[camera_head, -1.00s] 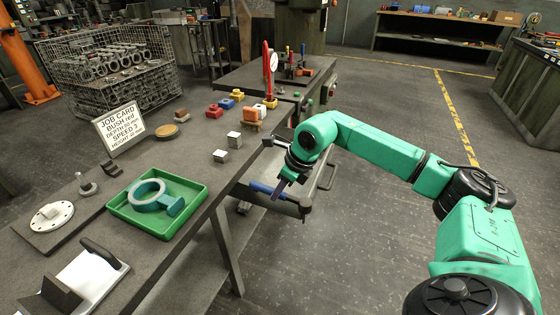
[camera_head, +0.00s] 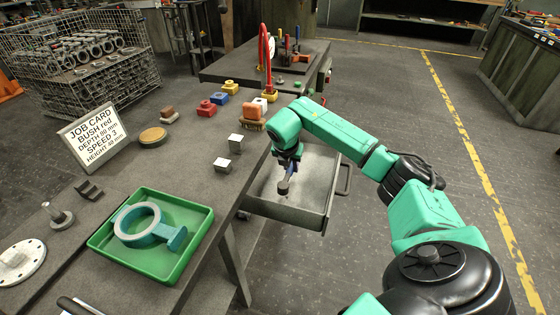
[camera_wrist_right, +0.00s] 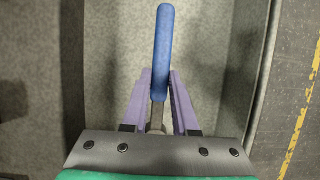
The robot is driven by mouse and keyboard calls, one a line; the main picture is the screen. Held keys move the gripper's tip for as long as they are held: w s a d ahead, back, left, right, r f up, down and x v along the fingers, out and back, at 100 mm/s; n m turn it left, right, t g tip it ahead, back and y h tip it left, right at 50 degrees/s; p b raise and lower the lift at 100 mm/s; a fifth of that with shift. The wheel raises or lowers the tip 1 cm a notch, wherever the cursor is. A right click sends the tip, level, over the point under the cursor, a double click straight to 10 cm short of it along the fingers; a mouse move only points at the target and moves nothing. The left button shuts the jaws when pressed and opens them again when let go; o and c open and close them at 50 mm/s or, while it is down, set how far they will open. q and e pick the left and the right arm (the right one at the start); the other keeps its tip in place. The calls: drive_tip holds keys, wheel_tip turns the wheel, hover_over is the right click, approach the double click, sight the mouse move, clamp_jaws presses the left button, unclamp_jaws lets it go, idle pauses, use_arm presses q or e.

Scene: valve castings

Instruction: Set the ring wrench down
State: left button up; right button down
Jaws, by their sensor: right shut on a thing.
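My right gripper (camera_head: 290,165) points down over the open grey drawer (camera_head: 318,212) under the bench. It is shut on the ring wrench, a tool with a blue handle and a metal shaft. In the right wrist view the blue handle (camera_wrist_right: 164,45) extends out beyond the purple fingers (camera_wrist_right: 160,95), over the drawer's grey floor. In the head view the wrench's dark end (camera_head: 283,187) shows below the gripper. The ring part is not clear, and I cannot tell whether the wrench touches the drawer floor. My left gripper is not in view.
A green tray (camera_head: 196,250) with a teal ring piece (camera_head: 150,226) stands on the bench. The drawer's right wall (camera_wrist_right: 262,75) is beside the wrench. The drawer floor around it looks clear.

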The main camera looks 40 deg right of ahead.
drive_tip(key=shift+s+r, duration=0.2)
drive_tip(key=shift+r, duration=0.05)
drive_tip(key=shift+w+d+f, duration=0.1)
drive_tip(key=shift+f, duration=0.25)
wheel_tip(320, 180, down, 5)
drive_tip(key=b, duration=0.4)
drive_tip(key=shift+f, duration=0.1)
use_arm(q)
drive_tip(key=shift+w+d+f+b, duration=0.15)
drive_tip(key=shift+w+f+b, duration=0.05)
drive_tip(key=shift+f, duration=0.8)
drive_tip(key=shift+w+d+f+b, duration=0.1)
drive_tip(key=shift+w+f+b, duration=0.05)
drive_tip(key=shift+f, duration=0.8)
use_arm(e)
drive_tip(key=shift+f, duration=0.35)
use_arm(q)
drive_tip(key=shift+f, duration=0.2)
use_arm(e)
drive_tip(key=shift+f, duration=0.2)
drive_tip(key=c, duration=0.6)
unclamp_jaws()
